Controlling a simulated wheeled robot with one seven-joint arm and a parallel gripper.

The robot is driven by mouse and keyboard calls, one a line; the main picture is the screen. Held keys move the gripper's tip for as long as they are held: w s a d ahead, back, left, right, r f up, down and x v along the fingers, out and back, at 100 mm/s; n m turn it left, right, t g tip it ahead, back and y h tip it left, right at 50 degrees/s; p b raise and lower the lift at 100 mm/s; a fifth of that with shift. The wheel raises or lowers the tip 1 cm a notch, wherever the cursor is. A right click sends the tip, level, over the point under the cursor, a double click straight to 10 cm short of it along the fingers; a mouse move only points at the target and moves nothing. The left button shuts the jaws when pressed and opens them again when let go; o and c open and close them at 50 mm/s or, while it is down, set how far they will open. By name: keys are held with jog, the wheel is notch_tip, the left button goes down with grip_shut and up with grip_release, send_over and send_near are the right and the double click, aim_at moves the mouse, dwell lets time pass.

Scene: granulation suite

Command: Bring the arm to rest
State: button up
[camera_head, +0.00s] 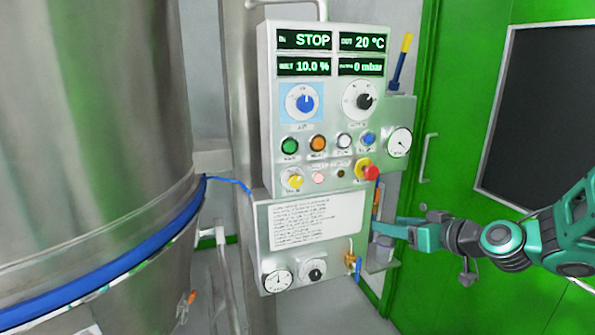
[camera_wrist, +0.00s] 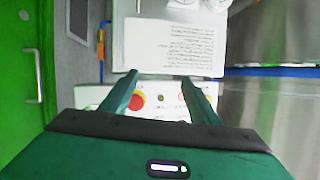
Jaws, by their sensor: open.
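My gripper (camera_head: 376,227) reaches in from the right in the head view, its teal fingers pointing left beside the lower right side of the control panel (camera_head: 267,110). In the wrist view my gripper (camera_wrist: 160,77) has its two fingers apart with nothing held between them. The panel appears upside down there, with the red emergency button (camera_wrist: 137,101) close to one finger and the text placard (camera_wrist: 175,42) beyond the fingertips. I cannot tell from these views whether a finger touches the panel.
A large steel vessel (camera_head: 90,120) with a blue band fills the left. A gauge box (camera_head: 399,143), the red button (camera_head: 371,173) and a yellow-and-blue valve (camera_head: 354,262) stick out near my gripper. A green door (camera_head: 455,120) with a handle (camera_head: 427,157) stands behind my arm.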

jog(key=s+d+f+m+g+h, duration=0.2)
jog(key=s+d+f+g, duration=0.25)
jog(key=s, duration=0.35)
jog(key=s+d+f+m+g+h, duration=0.1)
jog(key=s+d+f+g+h, duration=0.2)
jog(key=s+d, duration=0.3)
jog(key=s+d+r+m+g, duration=0.1)
jog(key=s+d+m+g, duration=0.1)
jog(key=s, duration=0.7)
jog(key=s+d+r+m+g+h, duration=0.1)
jog(key=s+d+m+g, duration=0.2)
jog(key=s, duration=0.7)
jog(key=m, duration=0.2)
jog(key=shift+s+d+m, duration=0.15)
jog(key=shift+m, duration=0.15)
jog(key=shift+w+f, duration=0.3)
jog(key=shift+w, duration=0.35)
